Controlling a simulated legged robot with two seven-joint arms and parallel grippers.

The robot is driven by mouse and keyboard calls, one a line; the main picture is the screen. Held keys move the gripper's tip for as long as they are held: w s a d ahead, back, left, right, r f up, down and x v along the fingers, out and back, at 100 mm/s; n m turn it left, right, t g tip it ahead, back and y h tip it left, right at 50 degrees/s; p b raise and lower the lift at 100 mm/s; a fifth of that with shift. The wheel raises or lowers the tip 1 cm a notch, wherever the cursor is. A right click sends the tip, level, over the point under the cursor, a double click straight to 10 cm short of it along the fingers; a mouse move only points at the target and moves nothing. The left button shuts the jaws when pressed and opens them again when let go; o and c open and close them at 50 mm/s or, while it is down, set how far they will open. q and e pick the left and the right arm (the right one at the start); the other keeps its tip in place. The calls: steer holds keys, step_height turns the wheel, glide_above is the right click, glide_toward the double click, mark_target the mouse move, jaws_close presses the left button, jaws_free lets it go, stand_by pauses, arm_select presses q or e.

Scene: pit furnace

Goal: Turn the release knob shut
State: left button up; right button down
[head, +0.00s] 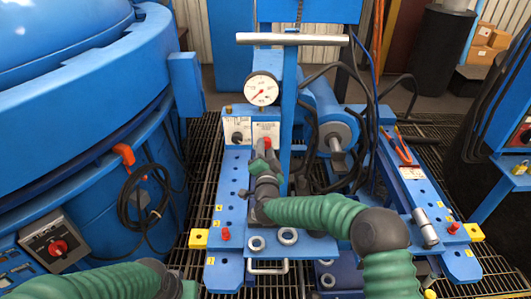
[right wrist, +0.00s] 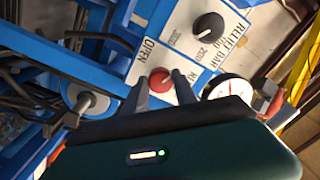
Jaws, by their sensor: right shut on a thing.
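The release knob is the red round knob (right wrist: 160,80) on a white plate marked OPEN in the right wrist view. In the head view, a bit of its red (head: 268,142) shows at the tips of my right gripper (head: 264,152). In the right wrist view, my right gripper (right wrist: 163,86) has its two dark fingers on either side of the knob, shut on it. The gripper hides part of the plate's lettering. My left arm's green sleeve shows at the bottom left of the head view, but its gripper is out of view.
A black knob (right wrist: 208,27) on a plate marked RELIEF BAR sits beside the red knob. A pressure gauge (head: 262,88) stands above the plates. A blue cylinder (head: 328,118) and black hoses are to the right. Loose metal rings (head: 288,236) lie on the blue frame below.

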steer(key=shift+f+m+h+b, duration=0.2)
steer(key=shift+m+b, duration=1.45)
steer(key=shift+m, duration=1.85)
steer(key=shift+f+m+h+b, duration=0.15)
steer(key=shift+m+b, duration=1.5)
steer(key=shift+m, duration=1.85)
steer(key=c, duration=1)
jaws_free()
steer(key=shift+r, duration=0.3)
steer(key=shift+s, duration=0.1)
steer(key=s+p, duration=0.4)
steer(key=s, duration=1.2)
steer(key=shift+s+a+f, duration=0.15)
steer(key=shift+s+f, duration=0.15)
steer(key=shift+s, duration=0.05)
